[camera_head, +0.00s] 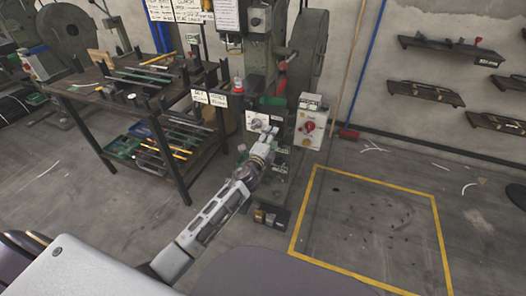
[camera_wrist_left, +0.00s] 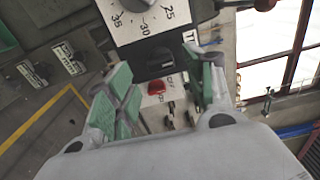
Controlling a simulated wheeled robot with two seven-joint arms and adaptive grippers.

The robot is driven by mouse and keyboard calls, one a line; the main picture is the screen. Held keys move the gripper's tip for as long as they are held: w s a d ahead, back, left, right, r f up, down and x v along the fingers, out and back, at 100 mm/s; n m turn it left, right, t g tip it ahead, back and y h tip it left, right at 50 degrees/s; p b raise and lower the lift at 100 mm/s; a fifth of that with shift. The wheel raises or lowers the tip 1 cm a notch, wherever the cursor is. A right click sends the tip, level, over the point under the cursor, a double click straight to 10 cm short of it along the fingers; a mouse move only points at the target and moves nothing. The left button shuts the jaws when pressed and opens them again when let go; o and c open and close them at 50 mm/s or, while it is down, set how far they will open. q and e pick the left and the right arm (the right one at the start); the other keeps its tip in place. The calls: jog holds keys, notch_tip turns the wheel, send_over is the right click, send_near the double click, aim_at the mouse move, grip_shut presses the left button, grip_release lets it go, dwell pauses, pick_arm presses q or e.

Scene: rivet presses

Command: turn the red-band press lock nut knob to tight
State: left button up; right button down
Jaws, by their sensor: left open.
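The press (camera_head: 258,60) is a dark green-grey machine at the top centre of the head view, with red parts on it. I cannot make out a clear red band. In the left wrist view a white dial plate (camera_wrist_left: 125,28) carries numbers around a grey knob (camera_wrist_left: 138,4). Below it is a dark knob (camera_wrist_left: 160,62), beside a partly cut-off label starting with "T"; I cannot tell for certain if it is the lock nut knob. My left gripper (camera_wrist_left: 166,70) is open, its green-padded fingers on either side of this dark knob, with no visible grip. My right gripper is out of view.
A red knob (camera_wrist_left: 156,87) shows between the fingers, lower down. A control box with a red knob (camera_head: 309,127) hangs right of the press. A workbench (camera_head: 140,100) with tools stands left.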

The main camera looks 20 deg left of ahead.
pick_arm(q)
jog(key=s, duration=0.8)
dwell(0.4)
jog(key=shift+s+a, duration=0.1)
jog(key=shift+n, duration=0.3)
jog(key=s+a+f+n+g+y, duration=0.2)
jog(key=s+a+f+n+g, duration=0.15)
jog(key=f+n, duration=0.35)
jog(key=s+a+f+n+g+y, duration=0.2)
jog(key=f+n+g, duration=0.3)
jog(key=f, duration=0.3)
jog(key=s+d+f+n+g+h, duration=0.1)
jog(key=s+d+f+g, duration=0.3)
jog(key=s+f, duration=0.5)
jog(key=s+d+f+n+g+h, duration=0.2)
jog(key=s+f, duration=0.8)
jog(key=s, duration=0.8)
jog(key=shift+d+n+g+h+p, duration=0.3)
jog(key=shift+d+g+h+p, duration=0.25)
jog(key=shift+d+g, duration=0.4)
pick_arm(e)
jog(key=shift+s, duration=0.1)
